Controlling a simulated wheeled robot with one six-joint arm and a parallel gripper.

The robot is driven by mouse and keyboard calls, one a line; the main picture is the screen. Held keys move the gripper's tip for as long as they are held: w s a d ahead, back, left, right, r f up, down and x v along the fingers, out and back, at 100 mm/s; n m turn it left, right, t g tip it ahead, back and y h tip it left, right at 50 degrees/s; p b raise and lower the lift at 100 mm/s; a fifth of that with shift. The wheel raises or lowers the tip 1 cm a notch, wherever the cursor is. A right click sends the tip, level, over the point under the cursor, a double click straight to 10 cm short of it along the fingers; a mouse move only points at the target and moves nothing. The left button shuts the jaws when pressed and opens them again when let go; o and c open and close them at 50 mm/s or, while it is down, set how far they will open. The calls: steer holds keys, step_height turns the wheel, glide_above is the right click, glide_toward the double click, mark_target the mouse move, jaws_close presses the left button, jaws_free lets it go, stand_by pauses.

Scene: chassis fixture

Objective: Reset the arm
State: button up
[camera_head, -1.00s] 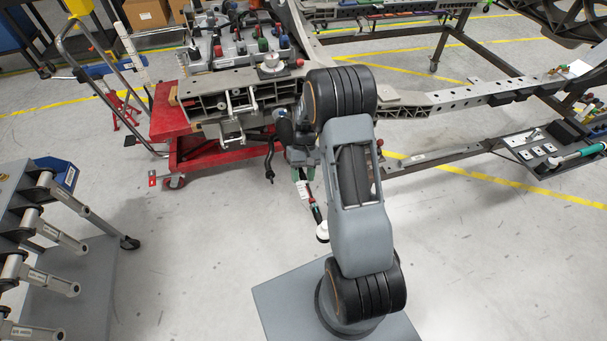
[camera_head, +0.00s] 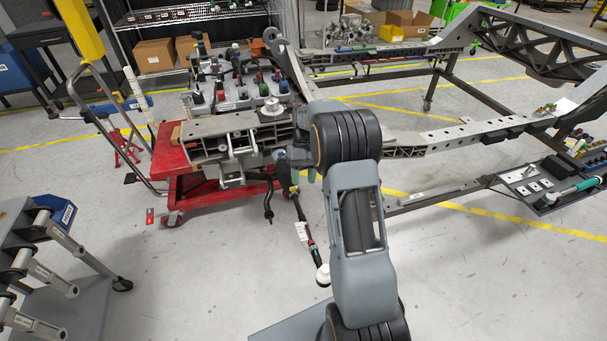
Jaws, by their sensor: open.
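My gray and black arm stands right of center in the head view. My gripper (camera_head: 298,178) is small and mostly hidden behind the arm's black joint, beside the front end of the chassis frame (camera_head: 455,135). Little of its jaws shows. A slim dark tool (camera_head: 304,238) with a white label and a round white end slants down just below the gripper, over the floor. I cannot tell whether the tool touches the gripper.
A red cart (camera_head: 190,172) stands under the chassis front at left. A gray rack with metal arms (camera_head: 45,272) is at lower left. A tray with a teal-handled tool (camera_head: 570,190) is at right. Open floor lies at lower right.

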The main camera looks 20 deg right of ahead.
steer(key=shift+w+d+r, duration=0.1)
steer(key=shift+w+r, duration=0.05)
steer(key=shift+r, duration=0.15)
stand_by(0.4)
steer(key=s+a+r+t+h+p, duration=0.1)
steer(key=s+a+r+t+p, duration=0.1)
steer(key=s+r, duration=0.3)
steer(key=s+a+r+t+h+p, duration=0.1)
steer(key=s+a+r+t+p, duration=0.1)
steer(key=s+r, duration=0.4)
steer(key=s+a+r+n+t+p, duration=0.1)
steer(key=s+a+r+t, duration=0.3)
steer(key=s, duration=0.4)
steer(key=shift+s+a+r+h+p, duration=0.35)
steer(key=shift+a+r+p, duration=0.25)
steer(key=shift+p, duration=0.25)
